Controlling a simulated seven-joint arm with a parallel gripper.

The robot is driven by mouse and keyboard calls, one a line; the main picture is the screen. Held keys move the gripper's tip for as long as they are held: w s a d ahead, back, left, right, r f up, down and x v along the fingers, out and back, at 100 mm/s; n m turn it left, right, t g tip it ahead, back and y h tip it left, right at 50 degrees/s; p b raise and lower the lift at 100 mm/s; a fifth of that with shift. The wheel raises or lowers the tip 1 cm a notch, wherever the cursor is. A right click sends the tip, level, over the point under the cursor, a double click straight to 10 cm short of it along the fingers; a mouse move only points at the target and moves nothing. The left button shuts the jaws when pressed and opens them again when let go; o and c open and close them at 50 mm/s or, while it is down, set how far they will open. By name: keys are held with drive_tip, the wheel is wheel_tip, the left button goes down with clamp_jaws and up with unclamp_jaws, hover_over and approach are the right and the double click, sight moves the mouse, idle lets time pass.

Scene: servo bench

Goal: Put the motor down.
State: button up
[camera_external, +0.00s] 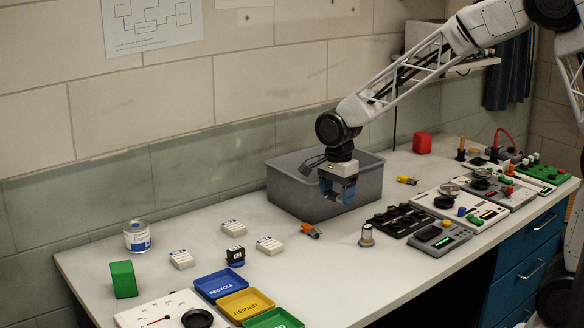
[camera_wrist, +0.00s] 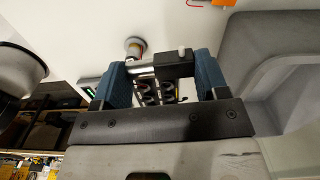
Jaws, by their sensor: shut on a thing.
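My gripper (camera_external: 337,188) points down at the front side of the grey bin in the outside view. In the wrist view, my gripper (camera_wrist: 160,72) has its blue fingers shut on the motor (camera_wrist: 176,66). The motor is a black block with a silver cylindrical part on its left and a small pale knob on top. It is held off the bench. In the outside view the motor is mostly hidden between the fingers, so I cannot tell its exact height.
The grey bin (camera_external: 283,190) stands right behind my gripper. A small upright cylinder (camera_external: 366,241), an orange-tipped part (camera_external: 311,231) and a black holder tray (camera_external: 384,222) are nearby. Blue (camera_external: 222,284), yellow (camera_external: 246,304) and green trays (camera_external: 274,320) lie in front. Bare bench lies between.

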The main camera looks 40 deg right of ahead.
drive_tip(key=w+d+r, duration=0.3)
drive_tip(key=w+d, duration=0.5)
drive_tip(key=w, duration=0.5)
drive_tip(key=w+d+r, duration=0.3)
drive_tip(key=w+d, duration=0.5)
drive_tip(key=w, duration=0.5)
drive_tip(key=shift+w+d+m, duration=0.3)
drive_tip(key=shift+d+m, duration=0.1)
drive_tip(key=shift+r, duration=0.1)
wheel_tip(320, 180, down, 13)
drive_tip(key=shift+r, duration=0.1)
drive_tip(key=shift+f, duration=2.6)
drive_tip(key=shift+f, duration=0.1)
